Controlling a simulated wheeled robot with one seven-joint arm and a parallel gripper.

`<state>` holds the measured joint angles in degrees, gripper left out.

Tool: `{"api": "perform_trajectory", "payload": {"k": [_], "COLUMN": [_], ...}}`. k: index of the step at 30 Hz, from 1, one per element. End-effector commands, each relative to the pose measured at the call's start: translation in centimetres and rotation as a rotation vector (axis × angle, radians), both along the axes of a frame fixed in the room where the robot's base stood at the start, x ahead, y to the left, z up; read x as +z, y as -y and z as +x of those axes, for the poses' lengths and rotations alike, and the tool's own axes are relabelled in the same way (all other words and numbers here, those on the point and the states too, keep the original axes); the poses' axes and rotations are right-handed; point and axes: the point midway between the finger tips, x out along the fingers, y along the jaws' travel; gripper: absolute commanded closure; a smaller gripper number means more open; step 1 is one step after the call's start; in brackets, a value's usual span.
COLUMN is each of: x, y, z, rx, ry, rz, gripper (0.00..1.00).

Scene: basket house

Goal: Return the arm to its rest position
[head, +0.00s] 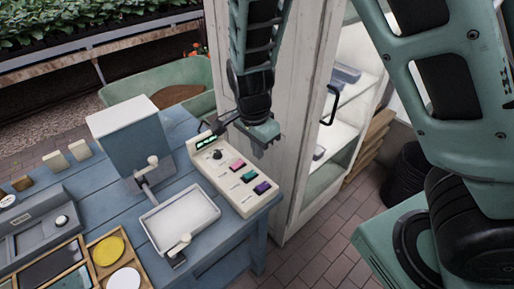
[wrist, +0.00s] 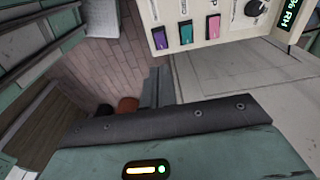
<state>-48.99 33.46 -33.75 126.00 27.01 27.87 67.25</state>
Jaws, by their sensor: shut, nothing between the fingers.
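My arm (head: 252,55) hangs down from the top of the head view. At its end my gripper (head: 262,145) is beside the right edge of a cream control box, above the gap between the blue table and the white cabinet. In the wrist view my gripper's fingers (wrist: 157,88) are together, with nothing between them. The control box (head: 238,182) has a lit green display, a dark knob and pink, teal and purple switches. It shows upside down at the top of the wrist view (wrist: 225,12), apart from the fingers.
A blue table (head: 120,195) holds a blue-grey box (head: 132,140), a white tray (head: 180,221) and a wooden tray with coloured discs (head: 80,245). The white cabinet (head: 305,110) stands close to the right of my gripper, with a black handle (head: 330,104). Brick floor (head: 322,243) is open at the lower right.

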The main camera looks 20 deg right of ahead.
Motion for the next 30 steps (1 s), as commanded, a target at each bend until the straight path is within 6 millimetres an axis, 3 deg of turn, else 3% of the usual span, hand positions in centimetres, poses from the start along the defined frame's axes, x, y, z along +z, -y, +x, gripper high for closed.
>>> {"api": "perform_trajectory", "payload": {"k": [7, 11, 16, 21, 25, 30], "x": [0.1, 1.0, 4.9, 9.0, 10.6, 11.2], "y": [-0.2, -1.9, -5.6, -6.9, -6.6, -6.0], "z": [-0.2, -2.5, -8.7, -15.1, -18.4, -20.4], "rx": [0.017, 0.182, 0.709, 1.317, 1.667, 1.896], "ry": [-0.005, -0.05, -0.098, -0.07, -0.054, -0.057], "rz": [0.008, 0.066, 0.192, 0.206, 0.144, 0.076], "gripper": [1.0, 1.0, 1.0, 1.0, 1.0, 1.0]}}
